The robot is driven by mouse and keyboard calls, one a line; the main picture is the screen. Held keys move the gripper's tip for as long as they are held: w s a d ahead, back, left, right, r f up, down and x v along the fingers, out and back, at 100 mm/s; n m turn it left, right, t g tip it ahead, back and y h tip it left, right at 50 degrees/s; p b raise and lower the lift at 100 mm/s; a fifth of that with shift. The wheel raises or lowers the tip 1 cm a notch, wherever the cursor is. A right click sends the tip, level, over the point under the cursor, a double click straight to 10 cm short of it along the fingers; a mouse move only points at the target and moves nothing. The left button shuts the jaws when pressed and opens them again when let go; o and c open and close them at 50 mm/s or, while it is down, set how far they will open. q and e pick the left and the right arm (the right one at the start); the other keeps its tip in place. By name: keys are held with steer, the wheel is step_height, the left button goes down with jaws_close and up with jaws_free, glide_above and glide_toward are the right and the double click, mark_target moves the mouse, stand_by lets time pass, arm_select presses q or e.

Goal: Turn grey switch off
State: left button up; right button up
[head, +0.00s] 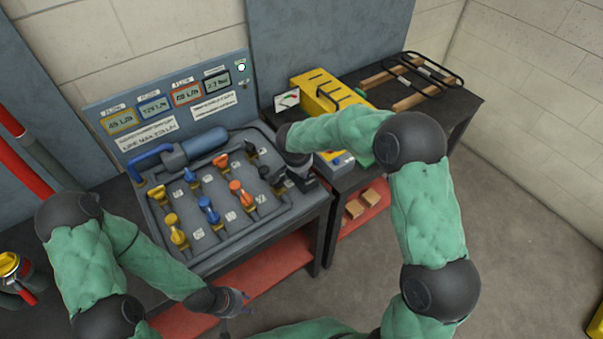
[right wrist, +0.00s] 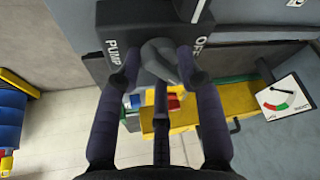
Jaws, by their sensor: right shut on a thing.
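The grey switch (right wrist: 160,52) is a rounded grey knob on a dark box (right wrist: 130,18) in the right wrist view. White lettering on the box reads PUMP at the left and what looks like OFF at the right. My right gripper (right wrist: 159,68) is shut on the grey switch, with its dark fingers around the knob. In the head view the right gripper (head: 300,176) is at the right end of the bench panel, and my own arm and hand hide most of the switch there. My left gripper (head: 236,302) hangs low in front of the bench, away from the panel; its fingers are too small to read.
The bench panel (head: 262,222) carries several yellow, blue and orange valve handles and a blue pump. A yellow case (head: 322,92) and a gauge (head: 287,99) are on the right-hand table.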

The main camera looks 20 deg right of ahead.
steer(key=shift+w+d+r+n+t+y, duration=0.2)
steer(key=shift+w+r+n+t+y, duration=0.2)
steer(key=shift+n, duration=0.5)
steer(key=shift+r+n, duration=0.1)
steer(key=shift+n, duration=0.4)
steer(key=shift+d+r+n+y, duration=0.1)
steer(key=shift+n+y, duration=0.3)
steer(key=shift+n, duration=0.5)
steer(key=n+y+p, duration=0.2)
steer(key=n+p, duration=0.2)
steer(key=p, duration=0.3)
steer(key=shift+n, duration=0.4)
steer(key=shift+n+p, duration=0.7)
steer(key=shift+p, duration=0.4)
steer(key=o, duration=0.9)
steer(key=shift+o, duration=0.8)
steer(key=shift+f, duration=0.25)
steer(key=shift+a+f, duration=0.15)
steer(key=shift+a, duration=0.05)
